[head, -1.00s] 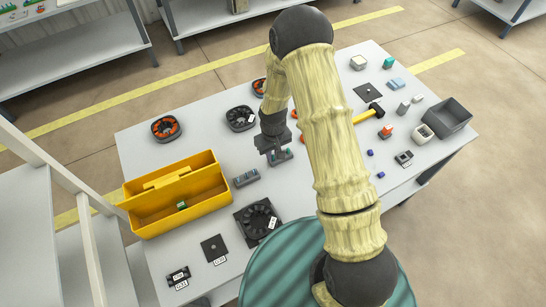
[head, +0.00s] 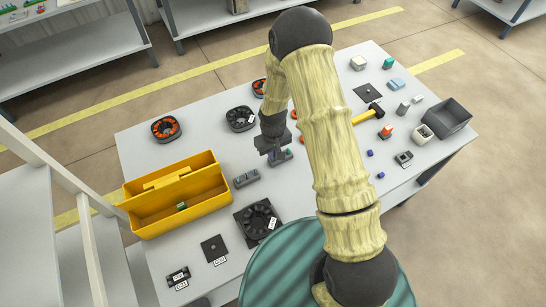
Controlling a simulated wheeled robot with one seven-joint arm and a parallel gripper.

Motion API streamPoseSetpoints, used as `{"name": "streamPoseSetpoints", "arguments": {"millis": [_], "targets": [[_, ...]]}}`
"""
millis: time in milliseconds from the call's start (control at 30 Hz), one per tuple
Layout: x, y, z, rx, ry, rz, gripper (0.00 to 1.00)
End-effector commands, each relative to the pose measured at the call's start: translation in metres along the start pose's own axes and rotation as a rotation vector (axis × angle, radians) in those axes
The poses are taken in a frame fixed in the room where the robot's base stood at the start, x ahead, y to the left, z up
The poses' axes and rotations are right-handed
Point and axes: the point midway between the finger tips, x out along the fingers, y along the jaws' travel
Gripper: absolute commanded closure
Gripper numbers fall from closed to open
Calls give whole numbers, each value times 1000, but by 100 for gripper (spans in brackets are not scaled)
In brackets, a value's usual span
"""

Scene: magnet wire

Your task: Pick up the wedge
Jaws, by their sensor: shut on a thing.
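My gripper (head: 275,157) points down at a small grey holder (head: 286,156) near the middle of the table. The holder carries small teal pieces, and a similar grey holder (head: 246,177) with small bluish pieces lies to its lower left. My gripper is shut on a small piece at the holder, which I take to be the wedge. The fingers and the arm hide most of this piece, so its shape and any gap under it cannot be told.
A yellow toolbox (head: 150,222) with a small green piece inside stands at the left. Round dark motor parts, including a fan-like one (head: 258,221), lie around. A hammer (head: 368,114), small blocks and a grey bin (head: 447,117) are at the right.

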Motion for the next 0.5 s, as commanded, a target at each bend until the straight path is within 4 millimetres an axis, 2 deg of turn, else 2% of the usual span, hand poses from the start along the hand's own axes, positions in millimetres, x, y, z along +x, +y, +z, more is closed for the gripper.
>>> {"name": "streamPoseSetpoints", "arguments": {"millis": [267, 500], "targets": [[-13, 0, -1, 0, 4, 0, 100], [-53, 0, -1, 0, 5, 1, 100]]}}
